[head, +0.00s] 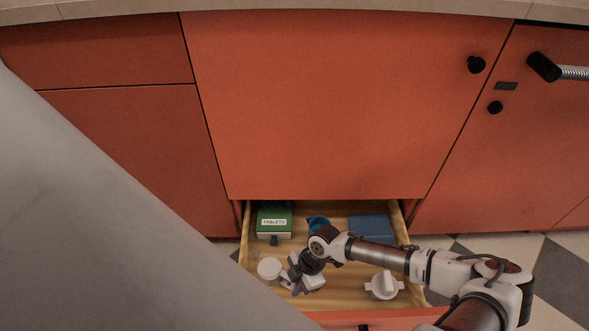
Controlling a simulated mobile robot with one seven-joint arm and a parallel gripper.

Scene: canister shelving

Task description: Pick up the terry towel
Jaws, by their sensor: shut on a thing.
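My gripper (298,287) is low inside the open drawer, toward its front left, beside a white round container (269,268). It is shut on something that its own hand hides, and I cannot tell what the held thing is. I cannot make out a terry towel for certain. A flat, dark blue rectangular thing (371,227) lies at the back right of the drawer, apart from the gripper. It could be folded cloth or a box.
The wooden drawer (347,293) also holds a green and white box marked TABLETS (273,221), a blue cup-like thing (318,222) and a white lidded container (384,286). Red cabinet fronts (330,100) rise behind it. My forearm crosses the drawer's right side.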

